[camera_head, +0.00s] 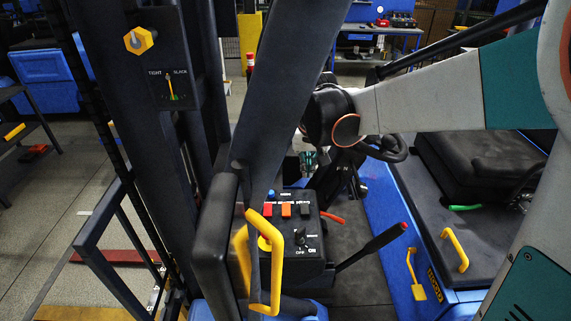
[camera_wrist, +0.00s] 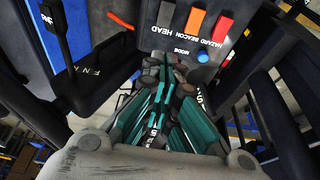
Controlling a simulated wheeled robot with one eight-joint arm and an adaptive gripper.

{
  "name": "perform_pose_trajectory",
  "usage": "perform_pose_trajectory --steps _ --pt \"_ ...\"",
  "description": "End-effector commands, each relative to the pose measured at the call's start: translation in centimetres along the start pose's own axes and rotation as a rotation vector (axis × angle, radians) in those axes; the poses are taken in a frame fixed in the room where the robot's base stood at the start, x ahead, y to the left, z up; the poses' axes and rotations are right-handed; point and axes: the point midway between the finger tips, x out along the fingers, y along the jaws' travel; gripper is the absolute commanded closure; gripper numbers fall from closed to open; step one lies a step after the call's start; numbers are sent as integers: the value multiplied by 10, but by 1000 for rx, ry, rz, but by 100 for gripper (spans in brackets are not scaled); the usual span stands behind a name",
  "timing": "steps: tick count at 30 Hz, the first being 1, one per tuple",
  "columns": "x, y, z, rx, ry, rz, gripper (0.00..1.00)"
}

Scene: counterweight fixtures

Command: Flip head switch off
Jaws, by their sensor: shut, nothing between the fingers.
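The control box (camera_head: 290,245) carries a row of three rocker switches: red (camera_head: 267,209), orange (camera_head: 286,210) and dark (camera_head: 304,210). In the wrist view the dark rocker (camera_wrist: 166,14) is at the HEAD end of the label row, beside the orange and red ones. I cannot tell which way it is tipped. My gripper (camera_wrist: 166,62) is shut and empty, its teal fingers pointing toward the switch panel, apart from the dark rocker. In the head view my gripper (camera_head: 309,160) is small, behind the box and partly hidden by my arm.
A blue MODE button (camera_wrist: 203,57) is close to the fingertips. A rotary knob (camera_head: 301,236), a red-tipped lever (camera_head: 385,240) and a yellow handle (camera_head: 276,260) surround the box. A steering wheel (camera_head: 388,150) and black seat (camera_head: 487,165) are to the right.

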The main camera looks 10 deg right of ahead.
Motion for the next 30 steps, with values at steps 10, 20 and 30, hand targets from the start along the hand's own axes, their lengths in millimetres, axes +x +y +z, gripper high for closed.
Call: perform_pose_trajectory --steps 10,20,30 --pt "2 0 0 0 0 0 100" --pt "45 0 0 0 0 0 100" --pt "107 0 1 0 0 0 100"
